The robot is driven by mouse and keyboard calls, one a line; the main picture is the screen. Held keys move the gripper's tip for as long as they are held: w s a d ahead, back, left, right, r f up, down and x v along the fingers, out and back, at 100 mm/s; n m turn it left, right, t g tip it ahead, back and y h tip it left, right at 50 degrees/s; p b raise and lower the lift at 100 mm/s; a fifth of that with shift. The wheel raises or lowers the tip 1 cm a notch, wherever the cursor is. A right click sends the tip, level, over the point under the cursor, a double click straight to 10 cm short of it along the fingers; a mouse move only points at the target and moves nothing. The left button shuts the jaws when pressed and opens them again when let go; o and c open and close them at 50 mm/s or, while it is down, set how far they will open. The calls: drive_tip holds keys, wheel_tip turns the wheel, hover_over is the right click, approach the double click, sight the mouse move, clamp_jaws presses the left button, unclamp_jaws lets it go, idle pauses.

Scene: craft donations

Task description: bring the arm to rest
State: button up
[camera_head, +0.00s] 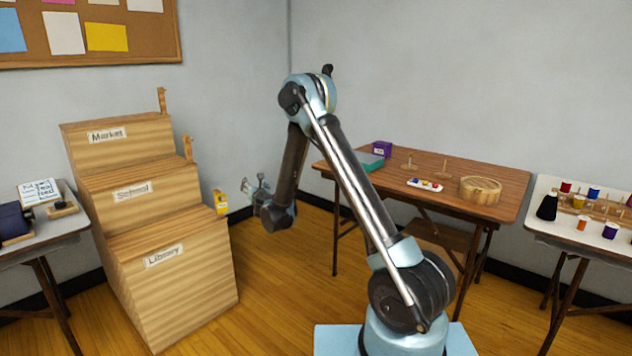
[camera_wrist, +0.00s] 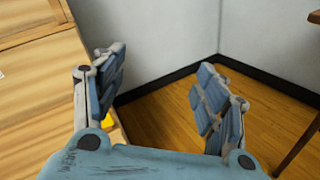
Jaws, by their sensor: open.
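My arm stands raised in the middle of the head view, bent at its elbow, with its forearm hanging down. My gripper (camera_head: 262,191) is at the arm's end, above the floor between the stepped wooden boxes and the brown table. In the wrist view my gripper (camera_wrist: 160,90) shows two blue-grey fingers spread wide apart. Nothing is between them but the wall and floor behind. The gripper is open and empty, touching nothing that I can see.
Wooden stepped boxes labelled Market, School and Library (camera_head: 165,258) stand left of my gripper. A yellow item (camera_head: 220,201) shows at their right side. A brown table (camera_head: 450,170) stands right, a white table with spools (camera_head: 575,232) far right. Open floor (camera_head: 275,290) lies between.

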drive_tip(key=s+d+r+m+g+h, duration=0.1)
drive_tip(key=d+r+m+h, duration=0.3)
drive_tip(key=d, duration=0.6)
drive_tip(key=d+r+m+h, duration=0.2)
drive_tip(key=d+r+m, duration=0.45)
drive_tip(key=d, duration=0.35)
drive_tip(key=s+d+r+m+g+h, duration=0.2)
drive_tip(key=s+d+m, duration=0.35)
drive_tip(key=d, duration=0.35)
drive_tip(key=s+d+r+m+g+h, duration=0.15)
drive_tip(key=s+d+m, duration=0.25)
drive_tip(key=s+d, duration=0.45)
drive_tip(key=s+d+f+m+g, duration=0.25)
drive_tip(key=s+d+m, duration=0.2)
drive_tip(key=s, duration=0.45)
drive_tip(key=s+d+f+m+g, duration=0.1)
drive_tip(key=s+d+m+g, duration=0.25)
drive_tip(key=s+d, duration=0.45)
drive_tip(key=s+a+f+m+g+y, duration=0.1)
drive_tip(key=s+f+m, duration=0.2)
drive_tip(key=s, duration=0.8)
drive_tip(key=s+a+f+m+g+y, duration=0.1)
drive_tip(key=s+f+m, duration=0.3)
drive_tip(key=s, duration=0.8)
drive_tip(key=shift+a+f+m+g+y, duration=0.3)
drive_tip(key=shift+f+g+y, duration=0.35)
drive_tip(key=shift+f, duration=0.15)
